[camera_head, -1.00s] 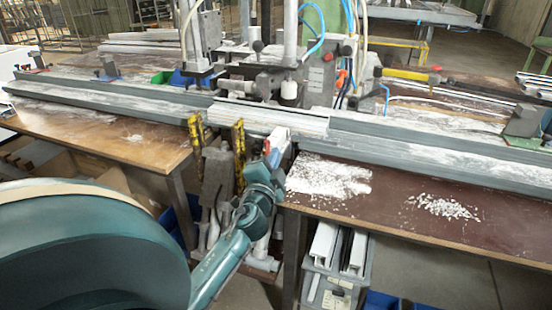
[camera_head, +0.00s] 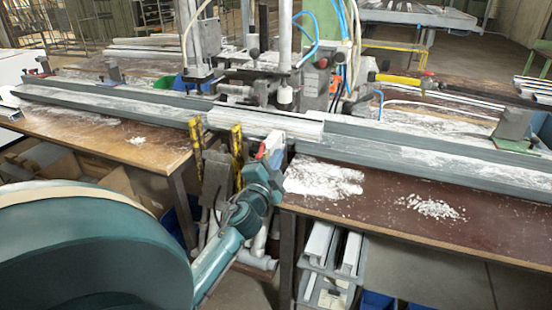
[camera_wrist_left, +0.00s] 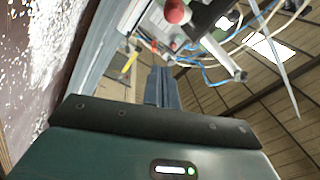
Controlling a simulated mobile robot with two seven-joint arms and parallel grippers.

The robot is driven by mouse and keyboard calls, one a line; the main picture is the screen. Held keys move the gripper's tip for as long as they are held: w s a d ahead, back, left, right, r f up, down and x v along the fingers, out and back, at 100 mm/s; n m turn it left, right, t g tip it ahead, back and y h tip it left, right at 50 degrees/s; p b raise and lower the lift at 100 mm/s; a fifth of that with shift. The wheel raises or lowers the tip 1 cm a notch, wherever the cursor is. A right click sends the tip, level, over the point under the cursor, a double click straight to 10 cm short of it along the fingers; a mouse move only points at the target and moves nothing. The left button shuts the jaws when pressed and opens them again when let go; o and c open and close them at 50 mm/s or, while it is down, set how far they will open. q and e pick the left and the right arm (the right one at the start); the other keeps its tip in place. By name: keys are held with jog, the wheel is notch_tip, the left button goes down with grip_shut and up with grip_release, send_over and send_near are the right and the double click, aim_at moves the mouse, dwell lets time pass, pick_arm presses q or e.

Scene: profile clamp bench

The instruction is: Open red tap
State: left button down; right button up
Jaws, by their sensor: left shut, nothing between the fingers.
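My left gripper (camera_head: 274,141) is at the front edge of the bench, before the grey profile rail, in the head view. In the left wrist view its dark fingers (camera_wrist_left: 163,84) are together with nothing between them. No clear red tap shape can be made out. A small red part (camera_head: 428,73) sits at the end of a yellow handle behind the rail, well to the right of the gripper. A round red knob (camera_wrist_left: 177,11) shows beyond the fingertips at the top of the left wrist view. I cannot tell which is the tap. My right gripper is not in view.
The long grey profile rail (camera_head: 420,160) crosses the bench. A clamp machine with a white knob (camera_head: 285,95) and blue hoses stands behind it. Two yellow-handled tools (camera_head: 237,142) stand left of my gripper. The brown bench top (camera_head: 400,222) front right has only white shavings.

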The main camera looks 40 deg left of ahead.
pick_arm(q)
jog(key=a+b+v, duration=0.1)
jog(key=v, duration=0.7)
jog(key=shift+s+f, duration=0.15)
jog(key=shift+s, duration=0.3)
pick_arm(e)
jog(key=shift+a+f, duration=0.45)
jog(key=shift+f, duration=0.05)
pick_arm(q)
jog(key=shift+a, duration=0.1)
